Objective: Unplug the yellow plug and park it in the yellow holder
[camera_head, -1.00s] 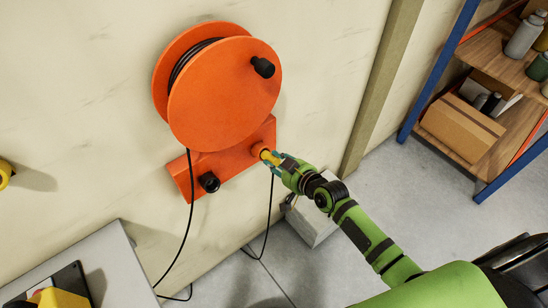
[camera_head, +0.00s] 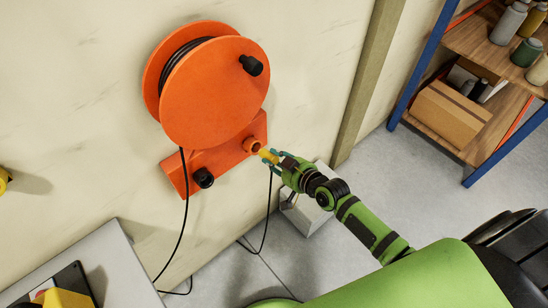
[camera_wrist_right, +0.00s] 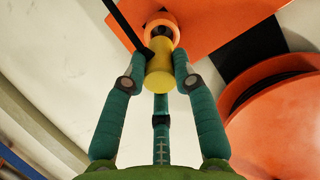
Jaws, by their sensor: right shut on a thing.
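The yellow plug (camera_head: 268,157) is in my right gripper (camera_head: 276,160), in front of the orange socket (camera_head: 252,145) on the wall-mounted reel's base. In the right wrist view, the plug (camera_wrist_right: 160,75) sits between the fingertips, and the socket's dark opening (camera_wrist_right: 160,31) shows beyond it. The plug looks drawn out of the socket, close to its mouth; whether its tip is fully clear is hard to tell. A black cable hangs from the plug. A yellow fitting (camera_head: 4,181) on the wall, cut by the left edge, may be the yellow holder. My left gripper is out of view.
The orange cable reel (camera_head: 215,95) is above the socket, with a black knob (camera_head: 203,177) at its base. A grey box (camera_head: 308,212) stands on the floor below my right gripper. A grey cabinet top (camera_head: 90,250) is lower left; shelves (camera_head: 470,120) stand right.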

